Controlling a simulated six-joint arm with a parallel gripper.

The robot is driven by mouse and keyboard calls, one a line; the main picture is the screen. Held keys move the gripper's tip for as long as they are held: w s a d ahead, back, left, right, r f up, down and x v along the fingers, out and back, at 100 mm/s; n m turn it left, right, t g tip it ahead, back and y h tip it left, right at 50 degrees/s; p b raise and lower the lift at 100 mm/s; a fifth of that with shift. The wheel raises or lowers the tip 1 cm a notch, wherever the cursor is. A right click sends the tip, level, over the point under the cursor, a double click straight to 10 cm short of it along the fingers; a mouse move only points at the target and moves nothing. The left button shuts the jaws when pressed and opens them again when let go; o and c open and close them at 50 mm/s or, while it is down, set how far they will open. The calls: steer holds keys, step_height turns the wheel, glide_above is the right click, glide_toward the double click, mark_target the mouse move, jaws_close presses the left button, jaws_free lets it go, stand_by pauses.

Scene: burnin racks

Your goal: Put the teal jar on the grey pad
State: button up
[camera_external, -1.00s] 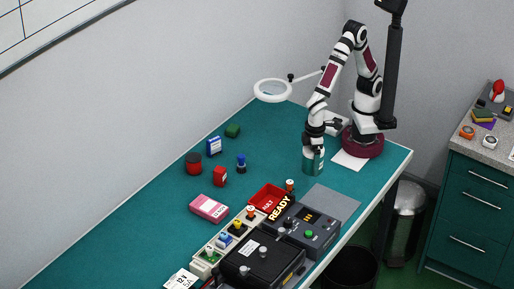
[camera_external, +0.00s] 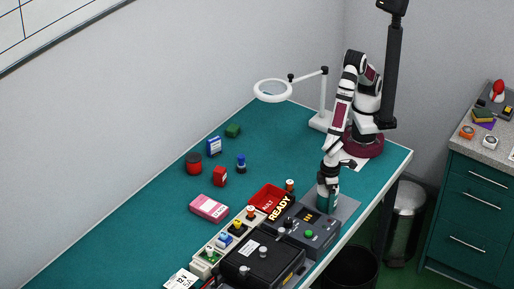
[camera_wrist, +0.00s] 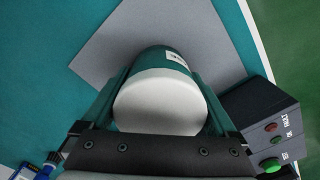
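The teal jar (camera_external: 325,202) is upright in my gripper (camera_external: 328,188) at the grey pad (camera_external: 349,206). In the wrist view the jar's white lid (camera_wrist: 160,104) faces the camera, and the fingers of my gripper (camera_wrist: 154,88) lie along both its sides. The grey pad (camera_wrist: 112,42) spreads around and beyond the jar in the wrist view. The jar's base is hidden, so I cannot tell whether it touches the pad or hangs just above it.
A dark control box (camera_external: 309,228) with a green button stands close beside the pad; it also shows at the right of the wrist view (camera_wrist: 262,118). A red tray (camera_external: 266,196) and an orange-topped piece (camera_external: 290,186) are to the left. The table edge is near on the right.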

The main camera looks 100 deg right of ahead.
step_height(320, 180, up, 12)
steer(key=shift+r, duration=0.15)
steer(key=d+r+m, duration=0.2)
steer(key=d+r, duration=0.2)
steer(key=d, duration=0.6)
steer(key=d+r+m, duration=0.1)
steer(key=d+r, duration=0.3)
steer(key=d, duration=0.6)
steer(key=s+d+m, duration=0.1)
steer(key=s+d, duration=0.1)
steer(key=s, duration=0.1)
steer(key=s+d+y, duration=0.1)
steer(key=s+d, duration=0.2)
steer(key=s+d+m, duration=0.1)
steer(key=s+d, duration=0.1)
steer(key=s, duration=0.1)
steer(key=shift+s+d+r+m+y, duration=0.15)
steer(key=shift+s+d+m+y, duration=0.15)
steer(key=shift+s+d+y, duration=0.1)
